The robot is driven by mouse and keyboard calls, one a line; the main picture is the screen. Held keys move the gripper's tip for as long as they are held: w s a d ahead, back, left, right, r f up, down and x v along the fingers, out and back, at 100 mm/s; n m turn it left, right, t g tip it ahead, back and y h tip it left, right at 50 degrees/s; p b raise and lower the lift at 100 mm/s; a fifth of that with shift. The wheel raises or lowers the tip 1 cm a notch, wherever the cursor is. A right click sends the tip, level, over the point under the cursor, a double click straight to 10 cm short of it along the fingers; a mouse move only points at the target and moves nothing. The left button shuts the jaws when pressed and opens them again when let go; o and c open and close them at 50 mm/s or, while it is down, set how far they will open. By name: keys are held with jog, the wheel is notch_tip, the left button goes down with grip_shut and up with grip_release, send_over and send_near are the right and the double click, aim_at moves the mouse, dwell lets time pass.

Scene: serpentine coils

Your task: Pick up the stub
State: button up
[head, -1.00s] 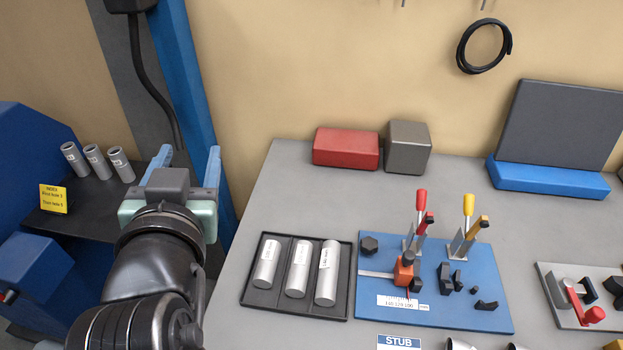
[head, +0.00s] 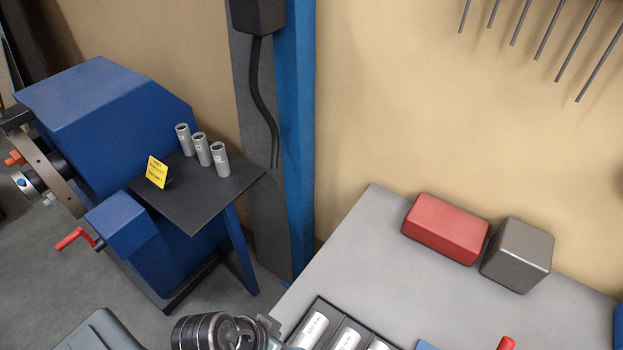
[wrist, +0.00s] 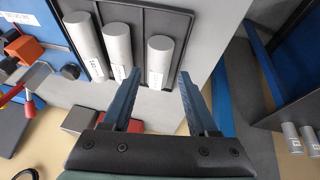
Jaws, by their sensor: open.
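Three grey labelled cylinders stand out in a black tray (head: 334,310), partly cut off by the head view's bottom edge: a left one (head: 312,330), a middle one (head: 345,340) and a right one (head: 378,346). I cannot tell which is the stub. In the wrist view the tray (wrist: 140,18) holds the same cylinders, mirrored in order. My gripper (wrist: 159,74) is open and empty. Its fingertips point toward the end cylinder (wrist: 160,58), which appears between them; the remaining gap is unclear. In the head view the fingertips are hidden.
Left of the bench, a blue machine (head: 110,120) has a dark shelf (head: 200,205) with three hollow tubes (head: 202,150) and a yellow sign (head: 157,171). A red block (head: 445,230) and a grey block (head: 517,255) stand at the bench's back. The bench (head: 370,240) between is clear.

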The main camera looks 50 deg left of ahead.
aim_at(302, 340)
jog(key=shift+w+r+p+x, duration=0.15)
jog(key=shift+p+x, duration=0.1)
jog(key=shift+x, duration=1.05)
jog(key=shift+w+p+x, duration=0.2)
jog(key=shift+x, duration=1.15)
jog(key=shift+w+r+p+x, duration=0.15)
jog(key=shift+p+x, duration=0.1)
jog(key=shift+x, duration=1.05)
jog(key=shift+f, duration=0.1)
jog(key=shift+a, duration=0.1)
grip_shut()
